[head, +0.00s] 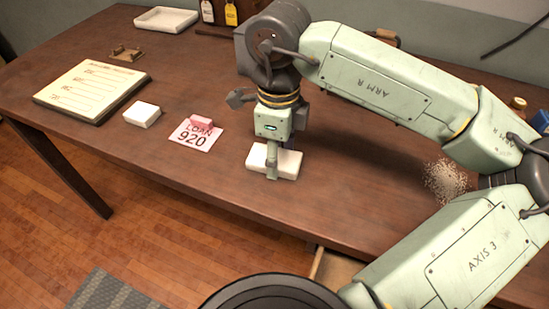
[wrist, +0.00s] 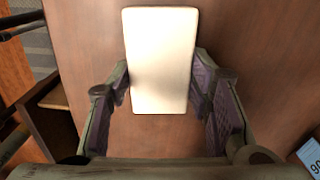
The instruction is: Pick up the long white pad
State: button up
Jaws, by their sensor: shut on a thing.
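The long white pad (head: 287,164) lies on the brown table near its front edge. It is a rounded, pale block. In the wrist view the pad (wrist: 160,55) stretches away from between the fingers toward the top of the picture. My gripper (head: 272,165) points straight down over the pad, with its fingertips at the pad's sides. In the wrist view my gripper (wrist: 163,95) has a finger on each side of the pad's near part, shut on it. The finger in front hides part of the pad in the head view. I cannot tell any gap between pad and table.
Left of my gripper are a pink block (head: 201,122) on a "LOAN 920" card (head: 190,138), a small white block (head: 142,114) and a writing board (head: 92,92). A white tray (head: 166,19) and bottles (head: 231,12) stand at the back. A fuzzy ball (head: 446,181) is at right.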

notch_tip(320, 180, up, 10)
jog(key=b, duration=0.1)
jog(key=shift+b, duration=0.35)
jog(key=shift+o, duration=1.2)
jog(key=c, duration=0.5)
